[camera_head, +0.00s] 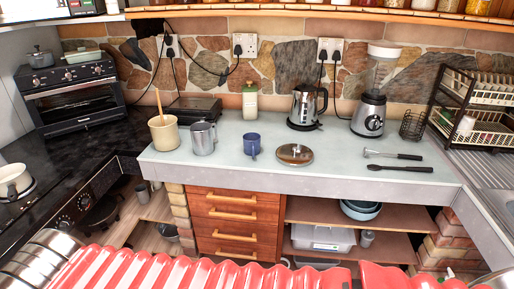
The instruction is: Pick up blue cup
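The blue cup (251,145) stands upright on the pale countertop (350,165), near the middle of the view. Its handle shows at the lower front. A metal mug (202,139) stands to its left, and a round brown lid-like disc (294,154) lies to its right. Clear counter surface shows around the cup, and nothing is touching it. My gripper is not in this view.
A cream pot (163,133) holding a wooden utensil stands left of the metal mug. A kettle (306,105), a blender (370,110) and a cream jar (250,101) stand behind. Two dark-handled utensils (400,168) lie at right. Drawers (236,225) are below the counter.

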